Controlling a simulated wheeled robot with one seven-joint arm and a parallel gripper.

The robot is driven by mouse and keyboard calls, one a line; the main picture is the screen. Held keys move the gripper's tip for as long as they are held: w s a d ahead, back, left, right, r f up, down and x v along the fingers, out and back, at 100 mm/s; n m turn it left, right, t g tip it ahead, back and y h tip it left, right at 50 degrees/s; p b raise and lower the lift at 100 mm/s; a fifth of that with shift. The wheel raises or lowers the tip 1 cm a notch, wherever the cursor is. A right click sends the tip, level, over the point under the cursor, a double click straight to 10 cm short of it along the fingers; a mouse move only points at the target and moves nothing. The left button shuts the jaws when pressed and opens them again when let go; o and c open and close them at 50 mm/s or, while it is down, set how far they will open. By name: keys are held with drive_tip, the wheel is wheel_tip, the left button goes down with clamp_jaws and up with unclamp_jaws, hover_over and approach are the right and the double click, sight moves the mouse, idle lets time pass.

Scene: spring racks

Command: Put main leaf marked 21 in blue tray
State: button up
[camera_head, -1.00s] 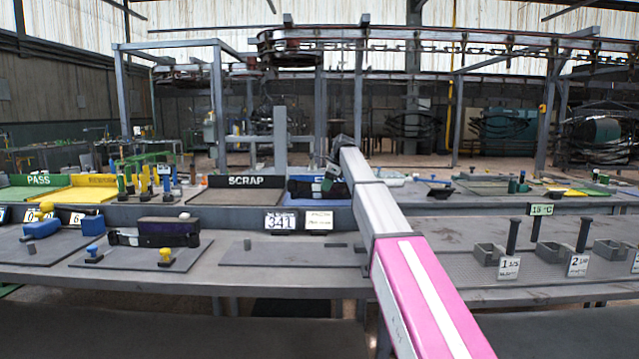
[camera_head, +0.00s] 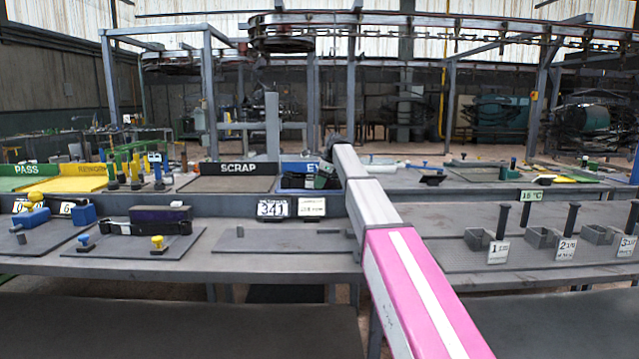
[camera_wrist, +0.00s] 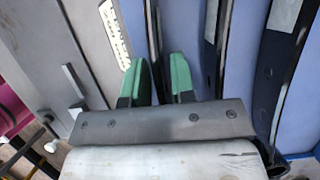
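The blue tray (camera_head: 291,168) stands on the raised rear shelf, right of the scrap tray, partly hidden by my arm. Dark leaves lie in it in the head view (camera_head: 296,182). One has a white label; I cannot read a 21. My gripper (camera_wrist: 160,80) is over the tray's front edge.
The scrap tray (camera_head: 232,184) and yellow rework tray (camera_head: 82,184) lie left on the shelf. A purple block (camera_head: 160,213) sits on a fixture plate (camera_head: 135,243) on the front bench. Grey holders (camera_head: 478,238) stand at right. The middle plate (camera_head: 285,240) looks mostly bare.

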drive_tip(key=shift+o, duration=0.3)
drive_tip(key=v, duration=1.2)
drive_tip(key=shift+r, duration=0.2)
